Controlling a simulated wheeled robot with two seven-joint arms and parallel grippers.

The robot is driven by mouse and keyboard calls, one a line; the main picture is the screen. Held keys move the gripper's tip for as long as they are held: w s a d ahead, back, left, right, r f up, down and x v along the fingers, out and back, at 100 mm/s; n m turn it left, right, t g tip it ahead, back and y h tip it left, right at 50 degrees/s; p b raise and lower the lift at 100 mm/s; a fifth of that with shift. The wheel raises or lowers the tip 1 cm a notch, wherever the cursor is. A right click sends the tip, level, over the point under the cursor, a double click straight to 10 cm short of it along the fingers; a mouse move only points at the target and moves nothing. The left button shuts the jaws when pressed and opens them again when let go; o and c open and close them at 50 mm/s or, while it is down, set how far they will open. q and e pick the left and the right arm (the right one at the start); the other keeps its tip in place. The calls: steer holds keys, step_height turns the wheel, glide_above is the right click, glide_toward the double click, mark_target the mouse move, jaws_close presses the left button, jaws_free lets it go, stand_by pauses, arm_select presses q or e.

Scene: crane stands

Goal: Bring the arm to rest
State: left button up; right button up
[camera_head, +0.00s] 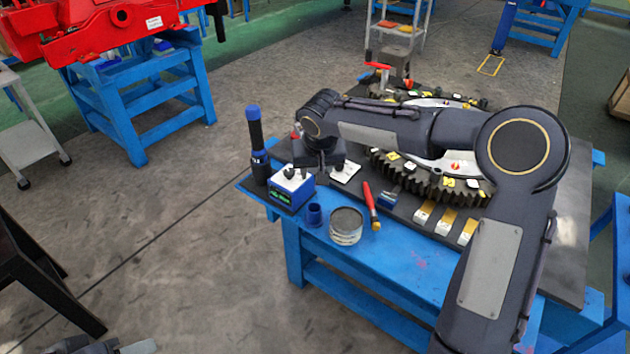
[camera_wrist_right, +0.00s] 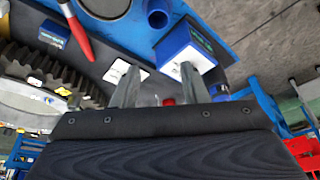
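My right arm reaches across the blue workbench (camera_head: 375,285) from the lower right. My right gripper (camera_head: 305,174) points down over the bench's left end, just above a blue box with a white top (camera_head: 288,198). In the right wrist view, its two grey fingers (camera_wrist_right: 156,70) are apart with nothing held between them. The blue box (camera_wrist_right: 185,50) is close by the right-hand finger there; I cannot tell whether they touch. A dark piece with a grey tip (camera_head: 105,347) at the bottom left edge appears to be my left gripper, mostly cut off.
A blue-black cylinder (camera_head: 256,145) stands beside the box. A blue cup (camera_head: 314,215), a round tin (camera_head: 346,226) and a red-handled tool (camera_head: 371,205) lie near the bench's front edge. A large toothed gear (camera_head: 430,180) lies behind. Open floor (camera_head: 180,250) spreads to the left.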

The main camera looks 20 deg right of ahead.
steer(key=s+d+r, duration=0.4)
steer(key=s+r, duration=0.4)
steer(key=s, duration=0.4)
steer(key=s+f+y, duration=0.2)
steer(key=s+f, duration=0.1)
steer(key=s, duration=0.7)
steer(key=s+f+t+y, duration=0.1)
steer(key=s+f+y, duration=0.1)
steer(key=s, duration=0.9)
steer(key=shift+f+t+b, duration=0.3)
steer(key=shift+f, duration=0.5)
steer(key=shift+a, duration=0.1)
